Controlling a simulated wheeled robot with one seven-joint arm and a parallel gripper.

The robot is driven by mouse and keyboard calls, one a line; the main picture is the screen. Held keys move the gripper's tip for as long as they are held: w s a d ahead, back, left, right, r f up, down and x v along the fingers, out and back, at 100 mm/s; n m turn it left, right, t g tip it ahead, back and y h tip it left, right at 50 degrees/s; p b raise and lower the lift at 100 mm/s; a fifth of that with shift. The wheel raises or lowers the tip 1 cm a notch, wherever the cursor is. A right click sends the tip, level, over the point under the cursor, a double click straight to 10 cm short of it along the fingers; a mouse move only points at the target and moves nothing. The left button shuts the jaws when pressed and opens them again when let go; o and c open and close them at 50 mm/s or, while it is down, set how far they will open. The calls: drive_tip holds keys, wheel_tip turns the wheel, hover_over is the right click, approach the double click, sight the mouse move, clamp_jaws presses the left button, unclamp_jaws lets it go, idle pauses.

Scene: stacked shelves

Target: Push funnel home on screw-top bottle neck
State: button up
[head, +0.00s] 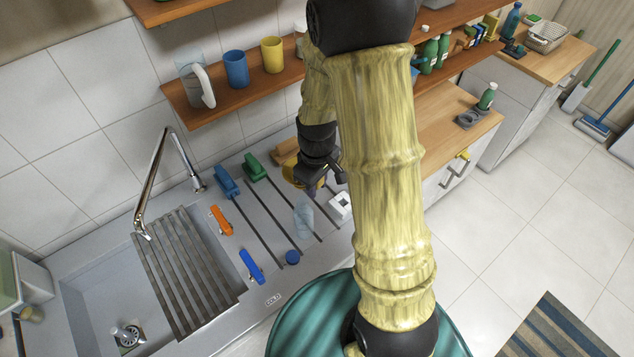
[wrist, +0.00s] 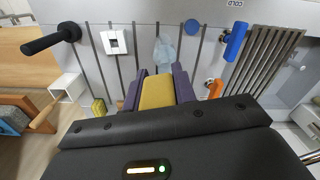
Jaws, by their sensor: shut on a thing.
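My gripper (head: 314,190) is over the drainboard behind the bottle, partly hidden by my arm. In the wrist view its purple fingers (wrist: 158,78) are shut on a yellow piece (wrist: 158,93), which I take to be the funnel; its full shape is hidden. A clear, pale blue bottle (head: 303,220) stands on the drainboard just in front of my gripper. It also shows just beyond the fingertips in the wrist view (wrist: 165,50). I cannot tell whether the funnel touches its neck. A round blue cap (head: 292,257) lies in front of the bottle.
A white box-like device (head: 340,206) is right of the bottle. Blue (head: 228,181) and green (head: 255,167) items lie behind. A shelf with mugs (head: 235,68) hangs above.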

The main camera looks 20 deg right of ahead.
drive_tip(key=shift+f+b, duration=2)
drive_tip(key=shift+f, duration=0.75)
drive_tip(key=shift+f+b, duration=1.2)
drive_tip(key=shift+f, duration=0.4)
drive_tip(key=o, duration=1.1)
drive_tip(key=shift+c, duration=0.2)
wheel_tip(320, 180, up, 18)
drive_tip(key=b, duration=0.3)
drive_tip(key=shift+f, duration=0.25)
drive_tip(key=s+f+m+t+b, duration=0.2)
drive_tip(key=s+f+m, duration=0.5)
drive_tip(key=f, duration=0.4)
drive_tip(key=shift+s+f+t+b, duration=0.3)
drive_tip(key=shift+s+b, duration=0.35)
drive_tip(key=shift+b, duration=0.05)
